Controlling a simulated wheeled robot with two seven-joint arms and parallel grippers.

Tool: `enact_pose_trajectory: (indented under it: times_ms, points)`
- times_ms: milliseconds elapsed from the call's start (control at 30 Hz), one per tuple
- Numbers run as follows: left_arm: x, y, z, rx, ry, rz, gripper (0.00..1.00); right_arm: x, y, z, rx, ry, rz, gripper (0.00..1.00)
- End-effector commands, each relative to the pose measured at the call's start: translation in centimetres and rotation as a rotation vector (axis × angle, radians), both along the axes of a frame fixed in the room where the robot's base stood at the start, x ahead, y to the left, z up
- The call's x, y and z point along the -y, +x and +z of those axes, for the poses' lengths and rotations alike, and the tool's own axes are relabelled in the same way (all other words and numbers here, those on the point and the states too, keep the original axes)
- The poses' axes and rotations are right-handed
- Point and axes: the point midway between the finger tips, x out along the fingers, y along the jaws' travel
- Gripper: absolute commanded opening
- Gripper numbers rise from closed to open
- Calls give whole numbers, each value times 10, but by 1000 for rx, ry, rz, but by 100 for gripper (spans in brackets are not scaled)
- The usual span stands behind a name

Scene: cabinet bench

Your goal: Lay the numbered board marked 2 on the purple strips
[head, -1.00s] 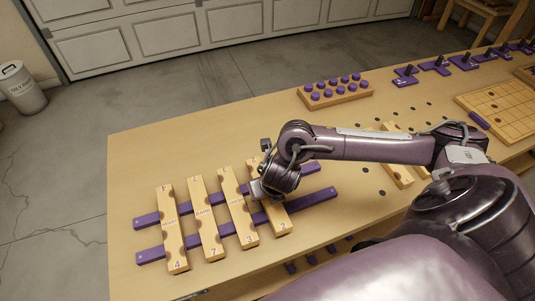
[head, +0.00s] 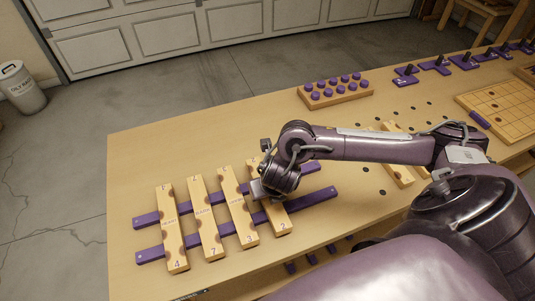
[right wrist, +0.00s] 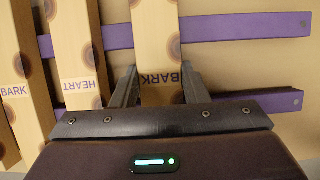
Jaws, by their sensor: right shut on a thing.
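The board marked 2 (head: 280,219) is pale wood with dark knots. It lies across the two purple strips, the rightmost of the boards there. The purple strips (head: 318,195) run side by side on the bench, their right ends bare; they also show in the right wrist view (right wrist: 245,28). My right gripper (head: 264,189) is shut on this board near its middle and hides part of it. In the right wrist view the fingers (right wrist: 158,76) stand on either side of the board (right wrist: 156,35), which reads BARK. My left gripper is out of view.
Boards marked 4 (head: 171,225), 7 (head: 205,215) and 3 (head: 238,205) lie across the strips to the left, with gaps between. More pale boards (head: 402,175) lie behind my arm. A block with purple pegs (head: 335,92) stands at the back.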

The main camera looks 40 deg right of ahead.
Motion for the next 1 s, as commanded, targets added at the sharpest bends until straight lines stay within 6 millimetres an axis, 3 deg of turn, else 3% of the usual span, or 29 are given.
enact_pose_trajectory:
  times_ms: [300,333,533,833,1000]
  points:
    - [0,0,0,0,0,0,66,0,0,0,1,0,0,14]
    - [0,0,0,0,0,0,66,0,0,0,1,0,0,42]
    - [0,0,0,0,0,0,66,0,0,0,1,0,0,66]
    - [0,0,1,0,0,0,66,0,0,1,0,0,0,66]
    - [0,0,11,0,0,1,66,0,0,11,0,0,0,66]
